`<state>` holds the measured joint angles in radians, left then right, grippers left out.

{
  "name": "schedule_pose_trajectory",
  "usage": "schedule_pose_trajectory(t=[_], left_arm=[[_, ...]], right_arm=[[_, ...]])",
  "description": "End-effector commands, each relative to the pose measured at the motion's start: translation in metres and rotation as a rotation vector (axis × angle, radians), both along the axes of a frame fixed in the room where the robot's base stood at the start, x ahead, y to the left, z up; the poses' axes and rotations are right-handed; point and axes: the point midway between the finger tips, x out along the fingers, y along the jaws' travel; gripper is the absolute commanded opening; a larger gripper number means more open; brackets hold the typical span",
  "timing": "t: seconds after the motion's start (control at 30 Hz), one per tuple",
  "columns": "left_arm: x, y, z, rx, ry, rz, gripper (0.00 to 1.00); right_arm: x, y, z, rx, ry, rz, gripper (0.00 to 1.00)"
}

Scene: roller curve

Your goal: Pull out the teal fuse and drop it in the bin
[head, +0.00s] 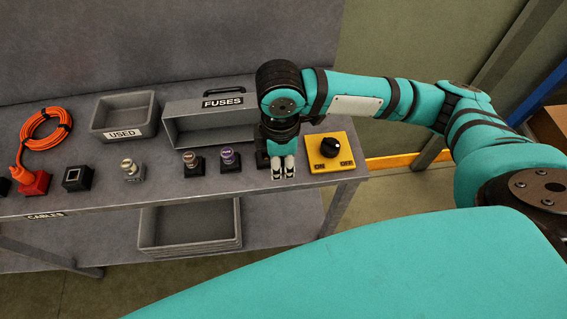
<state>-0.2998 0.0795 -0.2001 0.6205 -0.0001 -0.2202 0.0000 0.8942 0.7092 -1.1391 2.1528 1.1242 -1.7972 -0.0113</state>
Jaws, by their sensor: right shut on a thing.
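My right gripper (283,174) points down at the front right of the bench. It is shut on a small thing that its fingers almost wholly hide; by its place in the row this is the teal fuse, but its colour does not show. A black fuse holder (262,159) shows partly just left of the fingers. I cannot tell whether the fuse is still seated in it. The grey bin labelled USED (152,122) stands at the back left, apart from the gripper. My left gripper is not in view.
Left of the gripper stand a purple-topped fuse (228,158), a brownish fuse (190,160) and a pale one (130,169). Behind is the FUSES box (168,132). A yellow switch panel (327,167) sits close right. An orange cable (46,128) lies far left.

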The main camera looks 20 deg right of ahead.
Motion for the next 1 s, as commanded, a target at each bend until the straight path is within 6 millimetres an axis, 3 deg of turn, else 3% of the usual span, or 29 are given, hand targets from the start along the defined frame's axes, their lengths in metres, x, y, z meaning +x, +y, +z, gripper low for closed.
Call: schedule_pose_trajectory(t=[1.0], left_arm=[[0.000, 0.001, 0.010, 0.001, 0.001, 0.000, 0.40]], right_arm=[[0.041, 0.003, 0.001, 0.000, -0.001, -0.001, 0.00]])
